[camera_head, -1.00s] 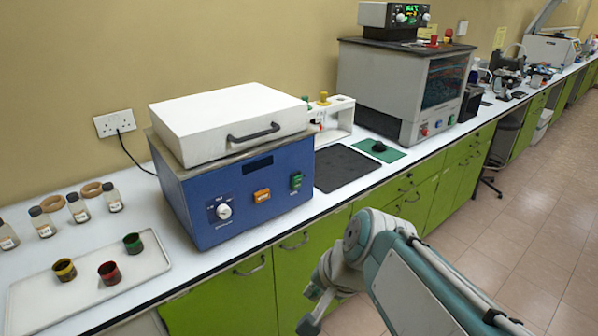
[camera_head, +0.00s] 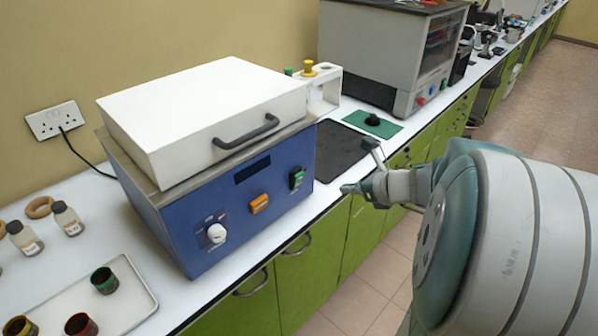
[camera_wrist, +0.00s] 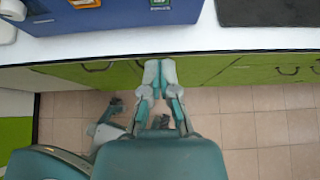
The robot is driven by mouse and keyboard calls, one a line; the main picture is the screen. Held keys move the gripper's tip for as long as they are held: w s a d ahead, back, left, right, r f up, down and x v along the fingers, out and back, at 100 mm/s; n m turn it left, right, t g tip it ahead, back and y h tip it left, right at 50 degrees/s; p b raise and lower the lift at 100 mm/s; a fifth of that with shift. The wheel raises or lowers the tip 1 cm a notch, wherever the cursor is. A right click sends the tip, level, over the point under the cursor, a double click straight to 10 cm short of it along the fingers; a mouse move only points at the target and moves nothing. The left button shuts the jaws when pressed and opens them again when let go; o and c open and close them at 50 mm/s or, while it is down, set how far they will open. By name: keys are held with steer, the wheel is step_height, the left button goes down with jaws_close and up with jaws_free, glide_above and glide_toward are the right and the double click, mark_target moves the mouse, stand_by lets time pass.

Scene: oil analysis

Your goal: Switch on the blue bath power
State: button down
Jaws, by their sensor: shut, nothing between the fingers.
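The blue bath (camera_head: 230,205) stands on the white bench with its white lid (camera_head: 205,115) closed. Its front has a white knob (camera_head: 216,233) at lower left, an orange switch (camera_head: 259,204) in the middle, a green switch (camera_head: 296,179) at right and a dark display (camera_head: 253,169) above. The display shows no lit digits. My gripper (camera_head: 347,189) is shut and empty in front of the bath's right side, apart from the panel. In the wrist view its fingertips (camera_wrist: 160,68) are together below the bench edge; the bath's lower front (camera_wrist: 120,15) is cut off at the top.
A black mat (camera_head: 340,150) and a green mat (camera_head: 372,125) lie right of the bath. A grey machine (camera_head: 370,60) stands behind them. A tray (camera_head: 140,300) with colored cups is at lower left. The aisle before the green cabinets (camera_head: 310,270) is clear.

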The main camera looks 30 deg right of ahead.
glide_toward(299, 178)
steer(key=x, duration=0.4)
steer(key=f+x, duration=0.1)
steer(key=x, duration=0.1)
steer(key=shift+d+f, duration=0.15)
steer(key=shift+f, duration=0.2)
steer(key=shift+w+r, duration=0.1)
steer(key=shift+w, duration=0.35)
steer(key=shift+a, duration=0.2)
steer(key=shift+w+a+r+g, duration=0.2)
steer(key=shift+w+g, duration=0.25)
steer(key=shift+g, duration=0.15)
steer(key=shift+s, duration=0.1)
steer(key=shift+r, duration=0.1)
